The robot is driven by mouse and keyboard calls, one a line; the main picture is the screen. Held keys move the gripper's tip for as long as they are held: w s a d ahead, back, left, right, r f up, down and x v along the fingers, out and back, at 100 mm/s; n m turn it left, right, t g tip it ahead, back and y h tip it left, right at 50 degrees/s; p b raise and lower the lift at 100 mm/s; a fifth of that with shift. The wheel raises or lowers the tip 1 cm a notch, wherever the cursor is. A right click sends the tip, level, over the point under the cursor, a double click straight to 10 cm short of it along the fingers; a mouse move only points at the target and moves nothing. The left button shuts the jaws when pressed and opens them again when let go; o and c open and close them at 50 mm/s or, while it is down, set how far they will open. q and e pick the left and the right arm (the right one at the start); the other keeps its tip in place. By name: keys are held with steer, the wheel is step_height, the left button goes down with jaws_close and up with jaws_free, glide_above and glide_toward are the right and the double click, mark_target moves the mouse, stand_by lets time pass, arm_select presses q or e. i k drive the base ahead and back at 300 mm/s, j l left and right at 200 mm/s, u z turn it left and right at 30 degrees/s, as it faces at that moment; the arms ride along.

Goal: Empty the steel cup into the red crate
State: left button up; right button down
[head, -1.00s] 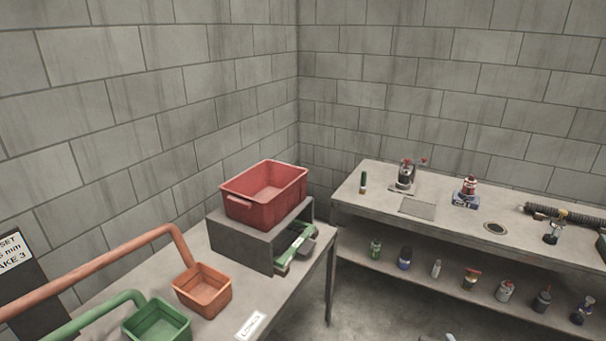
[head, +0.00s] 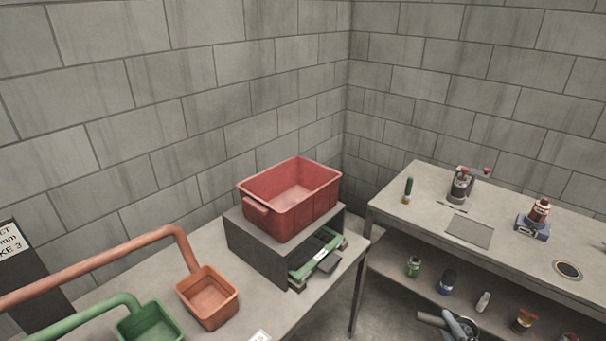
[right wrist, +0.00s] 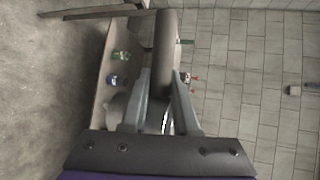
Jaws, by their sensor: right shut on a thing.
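The red crate (head: 262,213) stands on a dark grey box-shaped stand on the left table. The part of its inside that I see looks empty. My right gripper (head: 456,326) shows at the bottom edge of the head view, well right of and below the crate. It is shut on the steel cup, which is only partly visible. In the right wrist view, a dark grey bar-like part (right wrist: 166,55) shows between the fingers of the gripper (right wrist: 158,95). The cup's mouth and contents are hidden. My left gripper is out of view.
The grey stand (head: 262,252) has a green-framed device (head: 318,257) in its opening. An orange bin (head: 208,297) and a green bin (head: 150,322) sit under pipes at left. The right bench (head: 420,190) holds tools, with bottles on its shelf. A gap separates the tables.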

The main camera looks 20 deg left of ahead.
mark_target(285, 198)
steer(key=i+l+u, duration=0.2)
steer(key=i+u, duration=0.15)
steer(key=i+l+u, duration=0.75)
steer(key=i+l, duration=0.05)
